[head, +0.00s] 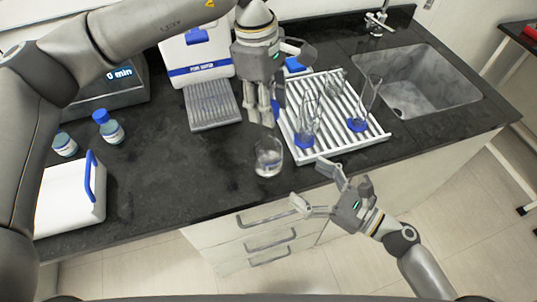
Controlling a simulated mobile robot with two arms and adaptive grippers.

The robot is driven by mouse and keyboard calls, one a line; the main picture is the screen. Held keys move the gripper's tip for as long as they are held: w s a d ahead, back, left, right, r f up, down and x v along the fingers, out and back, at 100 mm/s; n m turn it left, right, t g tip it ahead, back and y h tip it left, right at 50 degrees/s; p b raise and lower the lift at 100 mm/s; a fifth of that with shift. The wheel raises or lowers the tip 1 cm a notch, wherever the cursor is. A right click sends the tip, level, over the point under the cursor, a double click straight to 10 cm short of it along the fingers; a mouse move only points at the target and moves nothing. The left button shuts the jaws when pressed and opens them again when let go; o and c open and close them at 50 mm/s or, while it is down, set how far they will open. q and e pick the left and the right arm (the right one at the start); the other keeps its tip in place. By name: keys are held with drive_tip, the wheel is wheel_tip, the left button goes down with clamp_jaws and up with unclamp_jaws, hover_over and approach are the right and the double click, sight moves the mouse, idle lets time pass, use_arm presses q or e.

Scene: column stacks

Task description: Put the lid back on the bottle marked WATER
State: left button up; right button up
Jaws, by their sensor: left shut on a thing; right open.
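Two small bottles with pale labels stand at the left of the counter. One bottle (113,131) wears a blue lid (100,115). The other bottle (65,145), further left, shows no blue lid. Their labels are too small to read, so I cannot tell which is marked WATER. My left gripper (265,121) points down above the counter, behind a glass beaker (268,158) and far right of the bottles. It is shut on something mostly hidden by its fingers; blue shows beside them. My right gripper (313,188) is open and empty in front of the counter edge.
A striped drying rack (368,145) holds glassware with blue bases. Behind are a white water dispenser (205,52) with a grey drip tray (213,105) and a sink (425,75). A white box (68,200) with a blue handle stands front left. The counter's left-middle is clear.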

sight(270, 154)
drive_tip(key=shift+w+d+m, duration=0.15)
drive_tip(key=shift+w+m, duration=0.1)
drive_tip(key=shift+m, duration=0.25)
drive_tip(key=x, duration=1.2)
drive_tip(key=shift+r, duration=0.15)
drive_tip(key=shift+d, duration=0.1)
drive_tip(key=c, duration=1.5)
use_arm(q)
drive_tip(key=shift+f, duration=2.5)
use_arm(e)
drive_tip(key=shift+c, duration=0.2)
